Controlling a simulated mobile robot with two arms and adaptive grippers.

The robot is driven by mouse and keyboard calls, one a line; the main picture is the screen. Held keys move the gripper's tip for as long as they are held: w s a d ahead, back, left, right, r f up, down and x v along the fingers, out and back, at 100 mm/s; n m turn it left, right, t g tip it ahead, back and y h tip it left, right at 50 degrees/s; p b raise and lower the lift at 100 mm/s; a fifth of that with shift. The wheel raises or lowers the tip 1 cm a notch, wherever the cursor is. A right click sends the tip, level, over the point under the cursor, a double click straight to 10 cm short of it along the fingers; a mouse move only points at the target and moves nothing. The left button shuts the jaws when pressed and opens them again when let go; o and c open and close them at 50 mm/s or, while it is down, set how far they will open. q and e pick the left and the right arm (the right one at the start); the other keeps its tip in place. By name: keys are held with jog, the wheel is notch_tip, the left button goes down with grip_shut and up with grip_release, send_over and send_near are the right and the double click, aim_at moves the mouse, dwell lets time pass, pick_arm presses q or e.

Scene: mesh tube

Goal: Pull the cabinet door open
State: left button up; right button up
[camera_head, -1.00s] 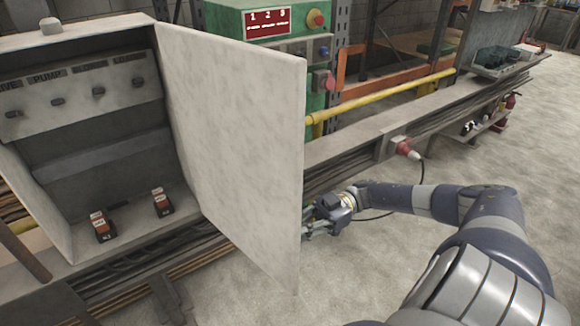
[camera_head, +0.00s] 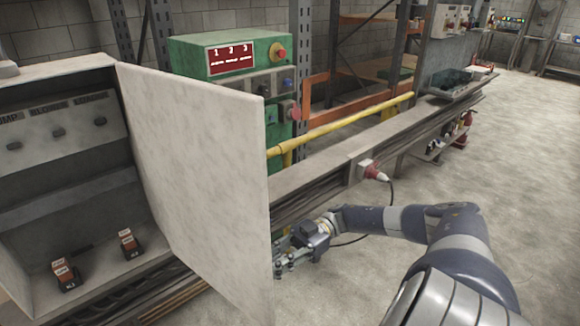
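The cabinet (camera_head: 45,190) stands at the left with its inside in view. Its pale grey door (camera_head: 200,180) is swung wide open, hinged on the cabinet's right side, and reaches out toward the camera. My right gripper (camera_head: 284,262) is just right of the door's free edge, low down, with its fingers pointing left. Fingers show apart from one another, and nothing is seen between them. The door may hide part of the fingertips, and I cannot tell whether they touch it. My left gripper is not in view.
Two small red-and-black switches (camera_head: 65,274) (camera_head: 130,244) sit on the cabinet floor. A green control box (camera_head: 190,55) stands behind the door. A yellow pipe (camera_head: 345,124) and a long cable ledge with a red plug (camera_head: 373,171) run to the right. Open floor lies at the right.

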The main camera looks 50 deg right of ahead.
jog(key=s+d, duration=0.2)
jog(key=d, duration=0.8)
jog(key=shift+d, duration=0.15)
dwell(0.4)
